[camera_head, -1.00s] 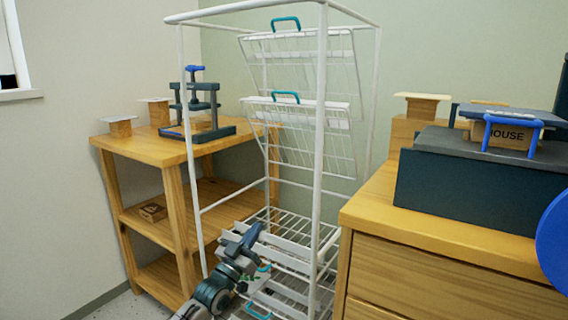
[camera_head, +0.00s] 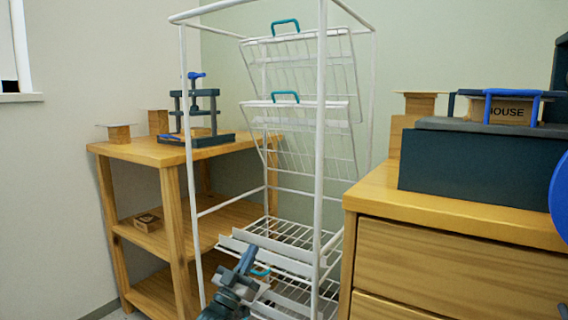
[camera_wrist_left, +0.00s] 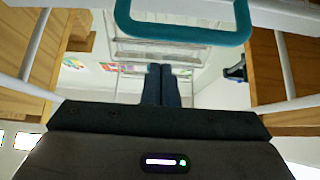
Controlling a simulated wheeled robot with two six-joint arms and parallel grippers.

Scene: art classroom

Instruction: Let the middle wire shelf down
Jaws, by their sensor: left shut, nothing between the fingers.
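The white wire rack (camera_head: 321,150) stands in the middle. Two of its wire shelves, the top one (camera_head: 300,38) and the one below it (camera_head: 297,104), are folded up and slant steeply, each with a teal handle along its upper edge. Lower down, a wire shelf (camera_head: 290,231) lies about flat, with more wire shelving close beneath it. My left gripper (camera_head: 247,257) is at the front of these low shelves, shut and empty. In the left wrist view its shut fingers (camera_wrist_left: 161,84) point ahead, and a teal handle (camera_wrist_left: 185,31) shows large above them. My right gripper is out of view.
A wooden shelf unit (camera_head: 150,152) with a small press (camera_head: 194,112) stands left of the rack. A wooden drawer cabinet (camera_head: 450,262) stands close on the right, bearing a dark box (camera_head: 465,165). Free air lies between the folded shelves and the low ones.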

